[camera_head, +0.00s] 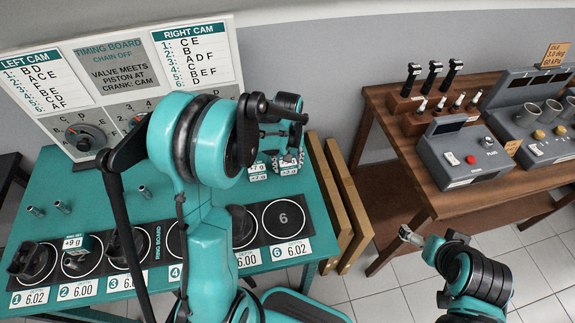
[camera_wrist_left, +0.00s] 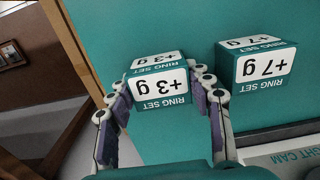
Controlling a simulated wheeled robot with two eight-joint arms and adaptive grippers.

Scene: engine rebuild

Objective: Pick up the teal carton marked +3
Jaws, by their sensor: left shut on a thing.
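The teal carton marked +3 g (camera_wrist_left: 160,88), labelled RING SET, sits between the two fingers of my left gripper (camera_wrist_left: 158,94) in the left wrist view, its writing upside down. The fingers are shut on its two sides. In the head view my left gripper (camera_head: 289,150) points down at the back right of the teal table (camera_head: 130,190), partly hiding the carton. I cannot tell whether the carton touches the table. My right gripper (camera_head: 410,237) is small at the lower right in the head view, and its opening is unclear.
A similar teal carton marked +7 g (camera_wrist_left: 258,66) stands close beside, apart from the fingers. Another marked +9 g (camera_head: 76,243) is on the piston board (camera_head: 150,235). Wooden boards (camera_head: 340,195) lean at the table's right edge. A wooden bench (camera_head: 440,205) with devices stands right.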

